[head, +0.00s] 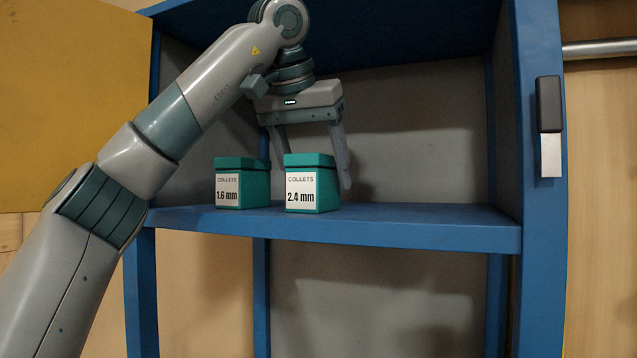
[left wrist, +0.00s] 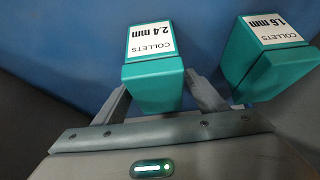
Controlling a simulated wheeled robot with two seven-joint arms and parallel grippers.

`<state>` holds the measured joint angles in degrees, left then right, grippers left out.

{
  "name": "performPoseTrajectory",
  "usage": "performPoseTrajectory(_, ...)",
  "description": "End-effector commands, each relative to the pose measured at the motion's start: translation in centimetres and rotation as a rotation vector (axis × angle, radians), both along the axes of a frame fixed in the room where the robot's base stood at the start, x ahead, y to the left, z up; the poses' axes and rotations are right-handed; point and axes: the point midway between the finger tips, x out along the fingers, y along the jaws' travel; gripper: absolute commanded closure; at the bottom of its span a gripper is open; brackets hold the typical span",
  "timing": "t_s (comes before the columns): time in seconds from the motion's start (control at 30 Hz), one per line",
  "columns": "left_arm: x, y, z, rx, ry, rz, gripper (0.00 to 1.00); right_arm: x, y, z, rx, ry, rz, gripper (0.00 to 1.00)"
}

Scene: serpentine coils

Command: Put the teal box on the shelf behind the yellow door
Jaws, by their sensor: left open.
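Two teal boxes with white labels stand upright on the blue shelf (head: 400,227). The one marked "COLLETS 2.4 mm" (head: 313,186) is on the right, and the one marked "COLLETS 1.6 mm" (head: 242,186) is on the left. My left gripper (head: 312,178) points down over the shelf, open, with its fingers on either side of the 2.4 mm box. In the left wrist view the 2.4 mm box (left wrist: 153,75) lies between the two fingers, and the 1.6 mm box (left wrist: 268,58) is outside them. The yellow door (head: 70,100) stands open at the left. My right gripper is not in view.
A blue cabinet upright (head: 541,240) with a black and silver latch (head: 549,125) bounds the shelf at right. A blue panel (head: 400,30) is above. The shelf right of the 2.4 mm box is clear. The 1.6 mm box stands close beside the left finger.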

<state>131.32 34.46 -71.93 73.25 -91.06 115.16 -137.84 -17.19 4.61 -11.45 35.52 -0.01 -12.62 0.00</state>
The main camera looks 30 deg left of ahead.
Motion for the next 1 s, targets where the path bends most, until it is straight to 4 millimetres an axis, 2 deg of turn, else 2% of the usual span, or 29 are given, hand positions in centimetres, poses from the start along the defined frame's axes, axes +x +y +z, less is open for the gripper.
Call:
performPoseTrajectory(0.53,-4.5,-0.3,7.1,0.0,-0.003,0.001,0.34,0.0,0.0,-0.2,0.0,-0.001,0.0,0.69)
performPoseTrajectory(0.7,-5.2,-0.3,8.2,0.0,-0.002,0.001,0.34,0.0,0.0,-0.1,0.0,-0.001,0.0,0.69)
performPoseTrajectory(1.0,-5.5,-0.3,8.5,0.001,0.0,-0.001,0.34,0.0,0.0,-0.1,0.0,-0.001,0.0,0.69)
